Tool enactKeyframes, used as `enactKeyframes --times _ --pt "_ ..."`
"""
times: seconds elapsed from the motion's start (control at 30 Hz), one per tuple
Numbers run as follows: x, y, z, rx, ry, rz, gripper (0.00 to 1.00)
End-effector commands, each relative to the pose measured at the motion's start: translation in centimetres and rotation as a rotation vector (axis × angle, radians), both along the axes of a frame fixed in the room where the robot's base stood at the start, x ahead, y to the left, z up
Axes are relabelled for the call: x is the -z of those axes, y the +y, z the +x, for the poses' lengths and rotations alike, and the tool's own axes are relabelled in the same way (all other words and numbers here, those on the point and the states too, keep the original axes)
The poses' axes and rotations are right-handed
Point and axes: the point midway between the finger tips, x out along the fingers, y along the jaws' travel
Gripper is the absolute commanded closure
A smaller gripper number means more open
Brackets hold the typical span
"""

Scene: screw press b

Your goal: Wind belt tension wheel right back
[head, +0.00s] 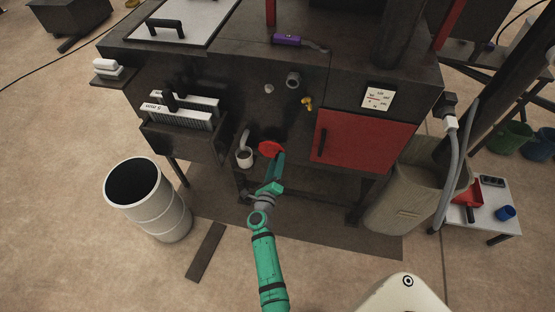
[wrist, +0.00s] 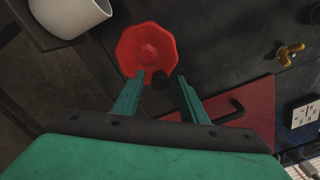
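A red knob-like wheel (head: 270,147) with a faceted rim sits low on the dark front of the machine. In the head view my gripper (head: 278,160) is at the wheel's lower right. I cannot tell whether a finger touches the rim. Nothing in the frames labels the wheel.
A white cup (head: 244,158) hangs close left of the wheel, also large in the wrist view (wrist: 68,12). A red door (head: 352,138) with a dark handle is to the right. A yellow wing valve (head: 308,103) is above. A white barrel (head: 150,205) stands at left.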

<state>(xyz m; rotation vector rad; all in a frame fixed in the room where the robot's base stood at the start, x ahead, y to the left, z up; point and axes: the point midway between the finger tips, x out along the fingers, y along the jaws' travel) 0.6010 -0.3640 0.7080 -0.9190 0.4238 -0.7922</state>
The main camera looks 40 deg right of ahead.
Motion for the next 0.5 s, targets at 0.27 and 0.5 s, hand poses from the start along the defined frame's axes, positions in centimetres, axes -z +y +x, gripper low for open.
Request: enactKeyframes --times 0.27,0.5 --pt "0.01 -1.27 1.11 0.000 0.000 0.000 0.61" --pt "0.02 -1.28 1.13 -0.001 0.001 0.001 0.61"
